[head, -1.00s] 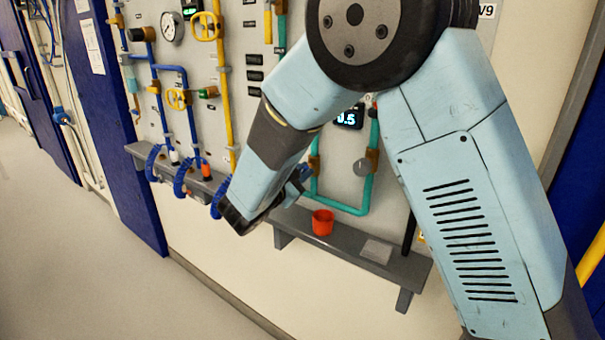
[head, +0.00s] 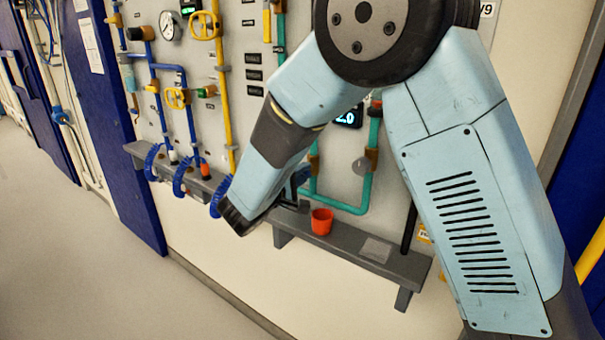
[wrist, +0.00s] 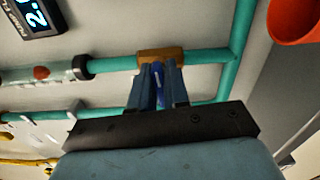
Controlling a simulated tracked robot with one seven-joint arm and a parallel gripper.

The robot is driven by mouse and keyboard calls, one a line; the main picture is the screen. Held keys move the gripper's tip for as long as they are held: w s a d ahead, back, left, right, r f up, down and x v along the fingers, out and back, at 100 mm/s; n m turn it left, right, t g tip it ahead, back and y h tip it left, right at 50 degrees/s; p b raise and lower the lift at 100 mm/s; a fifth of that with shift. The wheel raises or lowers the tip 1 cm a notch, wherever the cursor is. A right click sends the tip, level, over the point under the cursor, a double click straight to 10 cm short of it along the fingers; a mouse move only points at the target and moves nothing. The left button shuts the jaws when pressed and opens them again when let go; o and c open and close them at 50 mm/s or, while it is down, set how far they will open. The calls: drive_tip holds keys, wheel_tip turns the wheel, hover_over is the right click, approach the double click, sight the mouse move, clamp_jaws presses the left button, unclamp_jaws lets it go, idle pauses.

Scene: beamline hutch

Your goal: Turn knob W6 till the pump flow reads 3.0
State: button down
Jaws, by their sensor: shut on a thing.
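The pump flow display (head: 348,114) glows on the wall panel and reads 2.0. Its corner also shows in the wrist view (wrist: 38,12), where only the start of the figure is in frame. In the wrist view my gripper (wrist: 160,68) is at a brass fitting (wrist: 160,54) on the teal pipe, its fingers close together. They are shut on knob W6, which is largely hidden by them; a bit of blue shows between the fingers. No W6 label is readable. In the head view my arm covers the knob and most of the gripper.
Teal pipe (head: 342,207) runs around the work spot. Below it is a grey shelf (head: 343,247) with an orange-red cup (head: 321,221) and a pale flat piece (head: 375,250). Yellow and blue pipes, valves and a gauge (head: 170,25) fill the panel at left. The floor at left is clear.

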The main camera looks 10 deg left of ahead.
drive_tip(key=shift+s+d+f+m, duration=0.1)
drive_tip(key=shift+f+m, duration=0.15)
drive_tip(key=shift+m, duration=0.45)
drive_tip(key=c, duration=1.2)
unclamp_jaws()
drive_tip(key=shift+r, duration=0.1)
drive_tip(key=v, duration=1.3)
drive_tip(key=shift+s, duration=0.35)
